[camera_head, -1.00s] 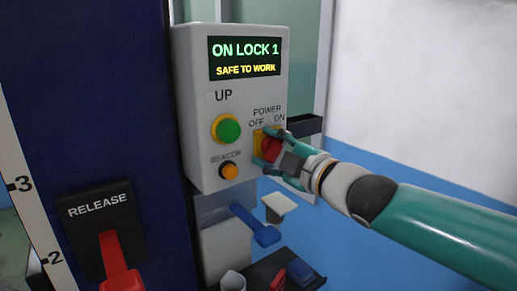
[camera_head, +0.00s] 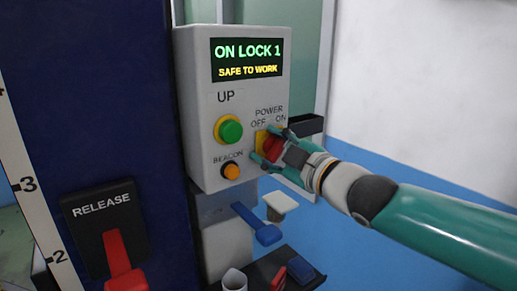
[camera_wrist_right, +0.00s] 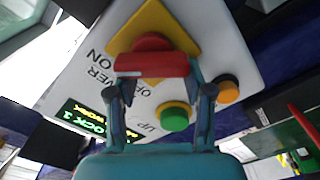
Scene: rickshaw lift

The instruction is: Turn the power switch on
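The power switch (camera_head: 271,146) is a red knob on a yellow plate, low on the right of a light grey control box (camera_head: 201,110), under POWER OFF and ON. My right gripper (camera_head: 266,145) reaches in from the right with its fingers spread around the knob. In the right wrist view the red switch bar (camera_wrist_right: 150,65) lies across between the fingertips of my right gripper (camera_wrist_right: 157,78), very close to both. Whether they touch it I cannot tell. The fingers partly hide the knob and lettering in the head view. My left gripper is not in view.
The box display (camera_head: 247,60) reads ON LOCK 1, SAFE TO WORK. The green UP button (camera_head: 230,131) and orange beacon button (camera_head: 231,171) sit left of the switch. A red release lever (camera_head: 117,258) is at lower left. A dark tray (camera_head: 262,272) lies below.

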